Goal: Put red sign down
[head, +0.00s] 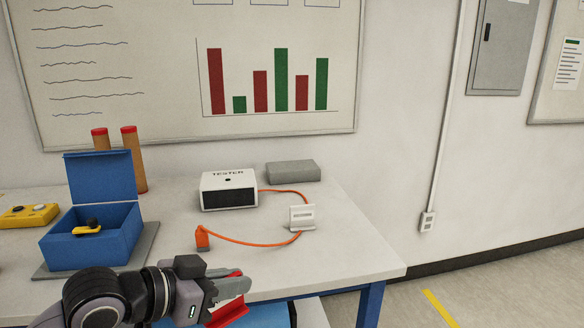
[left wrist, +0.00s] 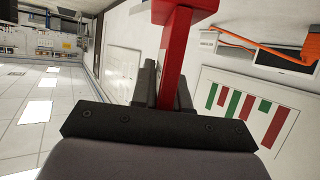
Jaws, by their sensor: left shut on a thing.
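The red sign (head: 230,313) shows in the head view below my left gripper (head: 226,283), partly hidden by it, near the front edge of the table. In the left wrist view the red sign (left wrist: 177,50) is a red bar with a wider red part at the top of the picture. My left gripper (left wrist: 165,92) is shut on this bar, with a dark finger on each side. Whether the sign touches any surface cannot be told. My right gripper is in neither view.
The white table (head: 352,255) holds an open blue box (head: 92,238) at left, a white tester (head: 229,190), an orange cable (head: 262,243), a small white holder (head: 302,217) and a grey block (head: 293,171). The table's right front part is clear.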

